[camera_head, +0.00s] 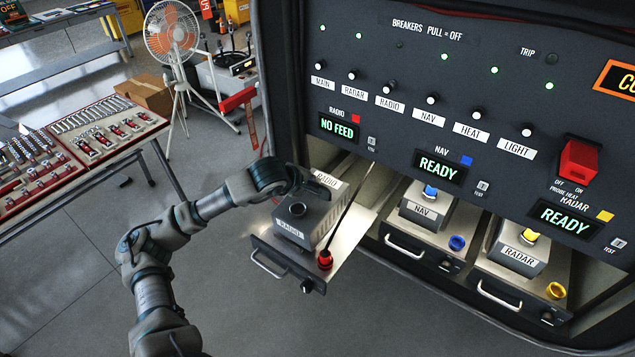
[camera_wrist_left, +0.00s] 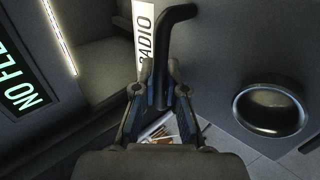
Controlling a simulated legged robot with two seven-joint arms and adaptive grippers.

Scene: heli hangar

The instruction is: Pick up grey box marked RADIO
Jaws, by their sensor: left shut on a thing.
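The grey box marked RADIO (camera_head: 312,222) sits on a pulled-out drawer tray (camera_head: 345,247) below the panel at centre. My left gripper (camera_head: 298,178) is at the top back of the box, reaching in from the left. In the left wrist view the gripper (camera_wrist_left: 160,95) is shut on the box's black handle (camera_wrist_left: 178,18), with the RADIO label (camera_wrist_left: 145,40) beside it. The fingertips are partly hidden in the head view. My right gripper is not in view.
NAV (camera_head: 428,212) and RADAR (camera_head: 519,252) boxes sit in bays to the right. The breaker panel (camera_head: 470,105) overhangs them. A parts table (camera_head: 85,150) stands left; open floor lies between.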

